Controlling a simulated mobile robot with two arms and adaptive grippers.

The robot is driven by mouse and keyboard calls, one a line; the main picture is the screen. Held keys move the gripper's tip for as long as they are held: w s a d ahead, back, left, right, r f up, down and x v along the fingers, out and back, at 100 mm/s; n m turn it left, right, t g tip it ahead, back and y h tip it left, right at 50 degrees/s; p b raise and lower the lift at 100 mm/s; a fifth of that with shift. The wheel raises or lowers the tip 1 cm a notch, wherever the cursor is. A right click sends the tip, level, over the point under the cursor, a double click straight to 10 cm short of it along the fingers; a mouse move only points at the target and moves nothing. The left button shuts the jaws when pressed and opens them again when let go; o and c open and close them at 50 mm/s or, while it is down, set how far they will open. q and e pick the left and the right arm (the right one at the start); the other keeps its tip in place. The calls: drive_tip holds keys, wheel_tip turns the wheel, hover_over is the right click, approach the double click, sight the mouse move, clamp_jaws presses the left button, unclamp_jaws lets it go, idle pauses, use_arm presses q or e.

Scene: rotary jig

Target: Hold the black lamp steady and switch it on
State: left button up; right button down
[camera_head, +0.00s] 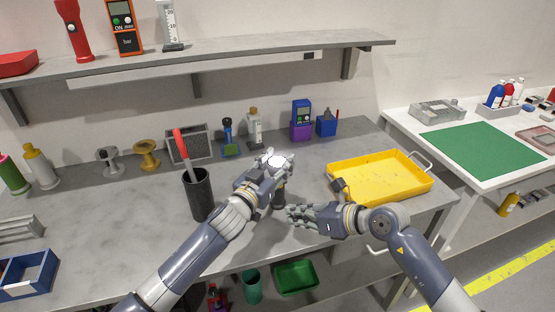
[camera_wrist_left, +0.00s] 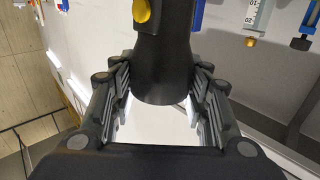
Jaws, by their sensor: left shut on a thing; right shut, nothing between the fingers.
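The black lamp (camera_wrist_left: 163,60) is between the fingers of my left gripper (camera_wrist_left: 164,78) in the left wrist view, with a round yellow button (camera_wrist_left: 142,11) on its side. In the head view, my left gripper (camera_head: 276,174) is shut around the lamp (camera_head: 278,198) above the bench, and the lamp's round top looks white. I cannot tell whether it is lit. The button is hidden in the head view. My right gripper (camera_head: 298,213) is shut and empty, just right of and in front of the lamp, apart from it.
A yellow tray (camera_head: 386,198) stands on the bench (camera_head: 120,240) to the right, close to my right arm. A black cup (camera_head: 199,200) with a red-handled tool is left of my left gripper. Several small objects line the bench's back under a shelf (camera_head: 230,52).

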use_arm(q)
drive_tip(key=o, duration=1.2)
drive_tip(key=shift+f, duration=0.1)
